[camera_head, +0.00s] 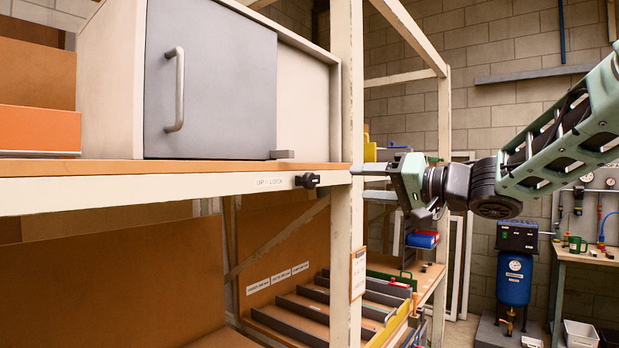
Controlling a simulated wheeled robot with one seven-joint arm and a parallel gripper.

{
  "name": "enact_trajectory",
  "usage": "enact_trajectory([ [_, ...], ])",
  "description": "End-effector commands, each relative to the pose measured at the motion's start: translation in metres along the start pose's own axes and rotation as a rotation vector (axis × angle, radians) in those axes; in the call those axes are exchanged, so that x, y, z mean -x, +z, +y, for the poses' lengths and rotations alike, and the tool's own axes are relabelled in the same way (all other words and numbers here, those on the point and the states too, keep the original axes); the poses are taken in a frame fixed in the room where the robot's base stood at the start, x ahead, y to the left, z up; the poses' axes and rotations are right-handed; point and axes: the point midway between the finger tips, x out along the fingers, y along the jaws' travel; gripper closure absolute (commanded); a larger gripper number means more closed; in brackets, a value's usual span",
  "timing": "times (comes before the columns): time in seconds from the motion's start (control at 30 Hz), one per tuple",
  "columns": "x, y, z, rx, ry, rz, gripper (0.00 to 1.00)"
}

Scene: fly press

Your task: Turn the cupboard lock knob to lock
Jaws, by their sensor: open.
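The black lock knob (307,180) sits on the cream front rail of the shelf, just right of a label (269,183) that appears to read "UP = LOCK". The knob's grip looks roughly horizontal. Above the shelf is the cupboard (108,80), with a grey door (225,85) and a vertical bar handle (178,90). The door appears closed. A small grey block (281,154) lies at the door's lower right corner. My gripper (356,170) is open, to the right of the knob and apart from it, with its fingers pointing left near the upright post.
A cream upright post (346,235) stands just right of the knob, close to my fingertips. An orange box (40,131) is on the shelf at left. Below is a bench with grey dividers (318,312). A blue tank (514,280) stands at right.

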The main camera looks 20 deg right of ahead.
Motion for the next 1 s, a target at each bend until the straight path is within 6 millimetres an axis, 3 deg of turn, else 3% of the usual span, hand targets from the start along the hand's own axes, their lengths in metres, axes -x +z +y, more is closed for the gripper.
enact_trajectory([
  [0.4,-0.089,-0.001,-0.002,-0.001,0.000,-0.004,0.45],
  [0.6,-0.123,-0.001,-0.002,0.001,-0.001,-0.002,0.45],
  [0.8,-0.140,0.000,-0.001,0.000,0.001,-0.001,0.45],
  [1.0,-0.143,0.000,0.000,0.001,0.000,0.000,0.45],
])
